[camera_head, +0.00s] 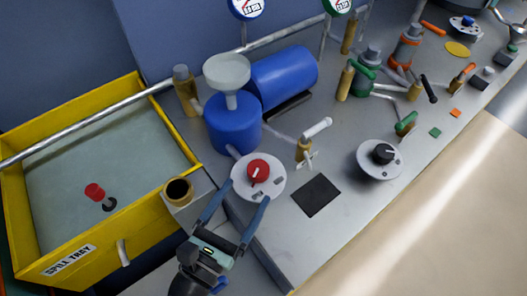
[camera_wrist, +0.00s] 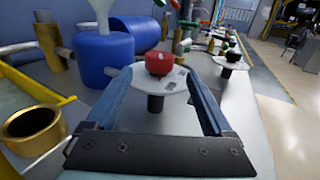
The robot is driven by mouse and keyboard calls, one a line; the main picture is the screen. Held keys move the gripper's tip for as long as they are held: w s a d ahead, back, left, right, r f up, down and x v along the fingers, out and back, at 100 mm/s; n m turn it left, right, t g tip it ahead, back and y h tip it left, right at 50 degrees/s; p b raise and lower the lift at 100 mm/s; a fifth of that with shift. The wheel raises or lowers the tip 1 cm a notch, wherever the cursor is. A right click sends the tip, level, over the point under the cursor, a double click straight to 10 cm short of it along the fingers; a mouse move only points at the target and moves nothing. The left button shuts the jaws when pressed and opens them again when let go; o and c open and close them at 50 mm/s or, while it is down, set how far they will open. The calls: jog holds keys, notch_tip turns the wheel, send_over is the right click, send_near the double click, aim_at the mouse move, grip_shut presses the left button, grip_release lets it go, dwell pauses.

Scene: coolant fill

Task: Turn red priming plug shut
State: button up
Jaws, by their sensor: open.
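The red priming plug (camera_head: 258,171) is a red knob with a white pointer mark, on a round pale dial plate (camera_head: 243,187) in front of the blue pump. In the head view the pointer slants up and to the right. The plug also shows in the wrist view (camera_wrist: 159,63), above a dark post. My gripper (camera_head: 238,191) is open, with its blue fingers reaching toward the dial plate from the near side. In the wrist view my fingers (camera_wrist: 161,76) stand apart on either side of the plate. The red plug lies beyond the fingertips, not between them, and the jaws are empty.
A yellow spill tray (camera_head: 150,205) holding a red-topped part (camera_head: 95,191) is at left. A brass cup (camera_head: 178,191) stands close left of my gripper. A white-handled valve (camera_head: 316,128) and black-knob dial (camera_head: 383,153) are to the right. A dark square (camera_head: 315,195) lies flat on the bench.

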aim_at(258, 172)
jog(key=p+x, duration=0.1)
jog(key=x, duration=0.9)
jog(key=c, duration=1.4)
jog(key=shift+o, duration=0.2)
